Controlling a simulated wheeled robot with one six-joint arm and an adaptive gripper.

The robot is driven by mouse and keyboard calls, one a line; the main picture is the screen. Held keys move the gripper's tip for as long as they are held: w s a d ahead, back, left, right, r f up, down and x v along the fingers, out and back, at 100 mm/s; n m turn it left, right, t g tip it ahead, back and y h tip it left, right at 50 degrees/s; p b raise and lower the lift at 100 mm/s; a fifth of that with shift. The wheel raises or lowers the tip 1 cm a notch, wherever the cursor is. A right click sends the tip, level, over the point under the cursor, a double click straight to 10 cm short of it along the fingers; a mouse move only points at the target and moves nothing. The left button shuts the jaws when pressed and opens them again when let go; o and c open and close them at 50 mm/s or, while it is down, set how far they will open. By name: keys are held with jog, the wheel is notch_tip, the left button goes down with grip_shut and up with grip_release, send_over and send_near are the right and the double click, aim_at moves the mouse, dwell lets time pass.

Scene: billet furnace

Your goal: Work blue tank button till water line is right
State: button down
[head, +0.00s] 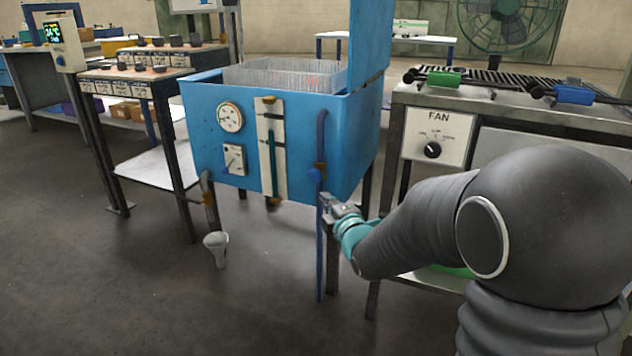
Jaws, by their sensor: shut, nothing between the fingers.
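The blue tank (240,185) stands open in the middle of the head view, its lid raised at the right. A sight glass (271,150) on a pale plate runs up the front. It looks teal in its lower part, but I cannot read the exact water line against the marks. Contact with the button cannot be made out.
A round gauge (230,117) and a square dial (234,159) are left of the sight glass. A bench with a FAN knob (432,150) stands right, close to my arm. A grey cup-like drain (216,247) is below the tank. The floor in front is clear.

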jog(key=shift+w+a+f+n, duration=0.25)
jog(key=shift+a+n, duration=0.15)
jog(key=shift+a, duration=0.1)
send_near(315, 175)
jog(key=w+a, duration=0.2)
jog(key=w+a+r, duration=0.1)
jog(key=w+a, duration=0.1)
jog(key=shift+w+a+r+p, duration=0.1)
jog(key=shift+w+a+p, duration=0.1)
jog(key=shift+w+p, duration=0.2)
jog(key=shift+w+d, duration=0.25)
jog(key=shift+w, duration=0.4)
